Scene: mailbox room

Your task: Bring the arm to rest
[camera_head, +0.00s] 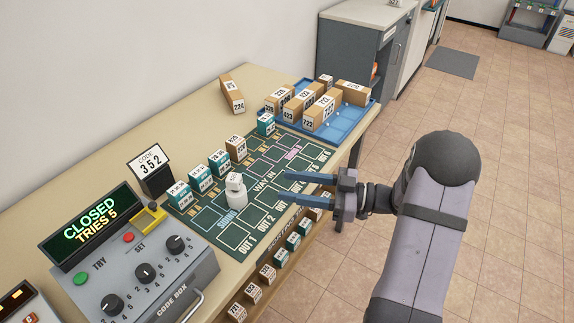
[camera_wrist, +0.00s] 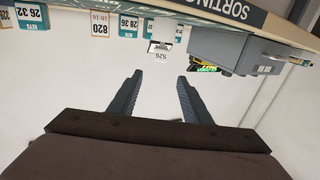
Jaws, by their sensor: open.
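My gripper (camera_head: 309,187) is open and empty. In the head view it is over the right part of the green sorting mat (camera_head: 205,232), with its blue fingers pointing left toward the mat. In the wrist view the two fingers of my gripper (camera_wrist: 158,88) are spread apart with nothing between them. My arm reaches in from the lower right of the head view.
Teal and brown numbered blocks stand along the mat's back edge. A blue tray (camera_head: 349,118) holds brown boxes. The code box (camera_head: 150,285) reads CLOSED, TRIES 5. Open floor lies right.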

